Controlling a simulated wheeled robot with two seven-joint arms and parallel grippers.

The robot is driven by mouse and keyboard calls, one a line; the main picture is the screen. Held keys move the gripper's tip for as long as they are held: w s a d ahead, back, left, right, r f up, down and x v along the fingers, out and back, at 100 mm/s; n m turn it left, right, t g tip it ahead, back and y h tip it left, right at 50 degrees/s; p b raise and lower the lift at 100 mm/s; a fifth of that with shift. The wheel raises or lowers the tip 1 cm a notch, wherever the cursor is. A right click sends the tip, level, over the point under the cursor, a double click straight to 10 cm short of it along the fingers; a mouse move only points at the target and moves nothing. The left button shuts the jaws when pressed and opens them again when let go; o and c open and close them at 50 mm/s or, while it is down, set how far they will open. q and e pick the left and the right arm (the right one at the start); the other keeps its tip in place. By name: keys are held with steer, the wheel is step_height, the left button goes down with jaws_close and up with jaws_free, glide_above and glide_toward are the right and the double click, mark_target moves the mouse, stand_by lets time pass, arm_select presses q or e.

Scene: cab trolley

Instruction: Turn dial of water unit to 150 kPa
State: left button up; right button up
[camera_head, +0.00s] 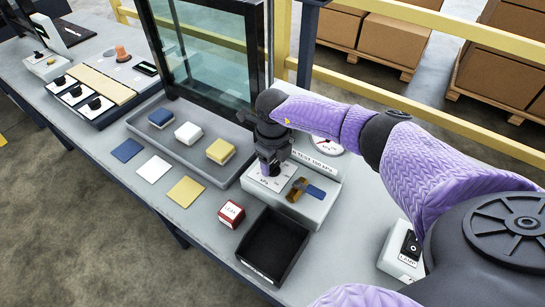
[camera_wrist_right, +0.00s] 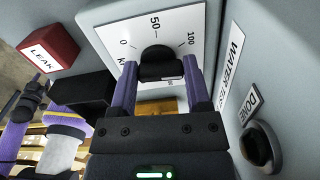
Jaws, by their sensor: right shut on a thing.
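The water unit (camera_head: 310,205) is a pale grey box on the table, with a white dial plate (camera_head: 262,181) on its top. In the right wrist view the dial plate (camera_wrist_right: 112,38) shows 0, 50 and 100, and the black dial knob (camera_wrist_right: 160,62) stands at its middle. My right gripper (camera_head: 268,172) reaches down onto the dial; its purple fingers (camera_wrist_right: 155,80) are shut on the knob from both sides. The knob's pointer direction cannot be made out. A round white gauge (camera_head: 327,146) marked kPa stands behind, partly hidden by my arm. My left gripper is not in view.
A brass valve with a blue handle (camera_head: 315,192) sits beside the dial. A red LEAK block (camera_head: 231,213) and a black open tray (camera_head: 271,246) are in front. A glass frame (camera_head: 207,50) stands behind.

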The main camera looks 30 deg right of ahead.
mark_target(273, 163)
steer(key=shift+m+p, duration=0.8)
steer(key=shift+m, duration=1.2)
steer(key=o, duration=1.3)
steer(key=shift+r, duration=0.1)
step_height(273, 163, up, 9)
steer(key=p, duration=0.3)
steer(key=shift+r, duration=0.4)
